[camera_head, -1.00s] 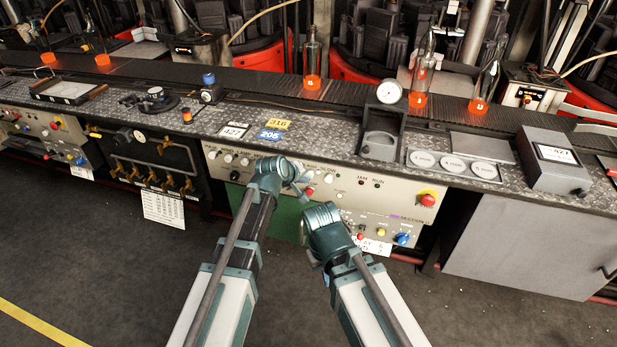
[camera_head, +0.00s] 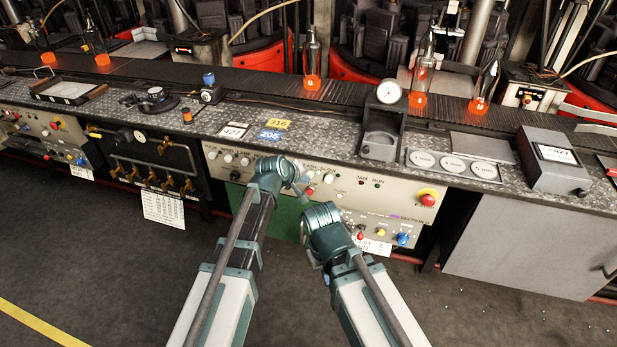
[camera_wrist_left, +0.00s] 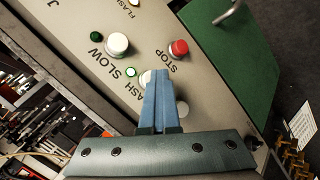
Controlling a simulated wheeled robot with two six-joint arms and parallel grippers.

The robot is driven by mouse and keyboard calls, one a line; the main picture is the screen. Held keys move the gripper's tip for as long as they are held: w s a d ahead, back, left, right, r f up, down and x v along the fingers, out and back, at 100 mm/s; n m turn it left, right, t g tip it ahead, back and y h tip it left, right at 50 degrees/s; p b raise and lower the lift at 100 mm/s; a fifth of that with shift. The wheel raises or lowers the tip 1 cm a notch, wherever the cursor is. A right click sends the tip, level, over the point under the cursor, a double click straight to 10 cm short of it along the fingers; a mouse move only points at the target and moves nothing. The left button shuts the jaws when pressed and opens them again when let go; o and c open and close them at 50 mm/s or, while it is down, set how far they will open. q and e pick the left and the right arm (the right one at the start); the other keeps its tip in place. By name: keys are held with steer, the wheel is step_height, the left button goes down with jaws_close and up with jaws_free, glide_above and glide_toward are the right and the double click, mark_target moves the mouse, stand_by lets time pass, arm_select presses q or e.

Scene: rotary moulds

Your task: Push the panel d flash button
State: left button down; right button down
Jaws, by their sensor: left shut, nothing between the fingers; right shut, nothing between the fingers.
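The cream control panel (camera_head: 398,197) is in the middle of the head view. In the left wrist view, a white button (camera_wrist_left: 146,78) stands just beyond my left gripper (camera_wrist_left: 159,72), beside a label reading "...ASH SLOW". The fingers partly cover this button and label. My left gripper (camera_head: 299,190) is shut and empty, with its tips at the panel face. I cannot tell whether they touch the button. My right gripper (camera_head: 308,258) is shut, lower down in front of the panel, and its fingers are hard to make out.
In the left wrist view, a larger white button (camera_wrist_left: 118,43) and a red STOP button (camera_wrist_left: 179,48) are close to the fingers. A red emergency knob (camera_head: 428,198) is at the panel's right. A green door (camera_head: 283,217) lies below. The floor in front is clear.

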arm_select(q)
steer(key=shift+w, duration=0.2)
stand_by(0.5)
steer(key=shift+w+d+r, duration=0.1)
steer(key=shift+w+d, duration=0.05)
steer(key=shift+w, duration=0.15)
steer(key=shift+s, duration=0.2)
stand_by(0.5)
steer(key=s+a, duration=0.2)
steer(key=s, duration=0.4)
stand_by(0.5)
